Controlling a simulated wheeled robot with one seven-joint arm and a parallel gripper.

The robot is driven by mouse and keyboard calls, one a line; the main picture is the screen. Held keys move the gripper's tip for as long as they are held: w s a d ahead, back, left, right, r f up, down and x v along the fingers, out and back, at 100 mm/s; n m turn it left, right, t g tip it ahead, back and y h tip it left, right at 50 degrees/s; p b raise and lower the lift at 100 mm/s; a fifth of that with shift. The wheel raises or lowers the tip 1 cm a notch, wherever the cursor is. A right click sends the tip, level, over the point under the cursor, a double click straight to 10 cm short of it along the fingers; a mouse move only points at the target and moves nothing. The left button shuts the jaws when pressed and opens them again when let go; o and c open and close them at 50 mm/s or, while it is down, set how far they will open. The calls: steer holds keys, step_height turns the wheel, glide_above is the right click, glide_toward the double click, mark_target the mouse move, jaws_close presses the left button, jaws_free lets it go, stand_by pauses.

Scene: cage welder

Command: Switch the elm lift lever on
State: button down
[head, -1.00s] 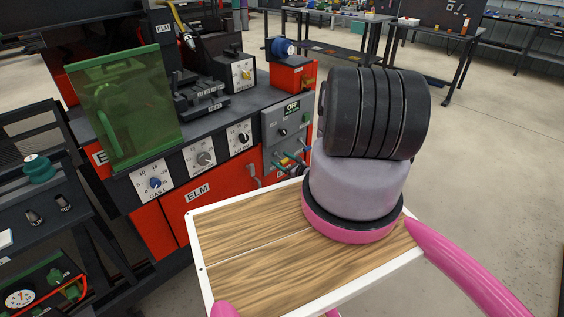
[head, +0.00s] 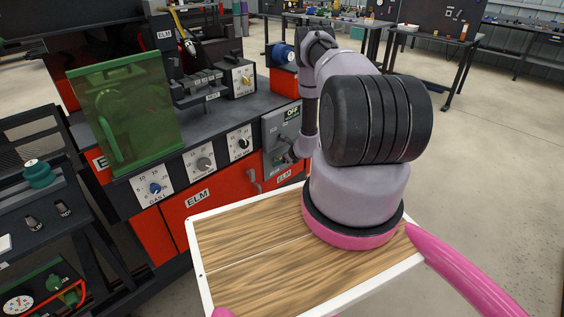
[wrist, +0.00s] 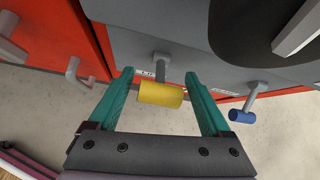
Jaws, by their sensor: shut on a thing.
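In the wrist view my gripper (wrist: 159,74) has its two teal fingers on either side of a yellow lever handle (wrist: 160,94) and is shut on it. The handle's grey stem joins the grey panel above it. A small label beside the stem is partly covered and hard to read. A second lever with a blue handle (wrist: 242,116) stands apart to the right. In the head view the grey lever panel (head: 270,130) has an OFF display (head: 291,113) at its top. My arm reaches down in front of the panel and hides most of its levers and my fingers.
The red ELM cabinet (head: 205,212) carries several dials and a green see-through screen (head: 122,115). Grey hooks (wrist: 73,70) stick out left of the lever in the wrist view. A dark cart (head: 45,215) stands at the left. Open floor lies at the right.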

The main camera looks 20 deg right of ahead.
stand_by(0.5)
jaws_free()
steer(key=shift+r, duration=0.15)
steer(key=v, duration=1)
steer(key=shift+s+r, duration=0.15)
steer(key=shift+r, duration=0.1)
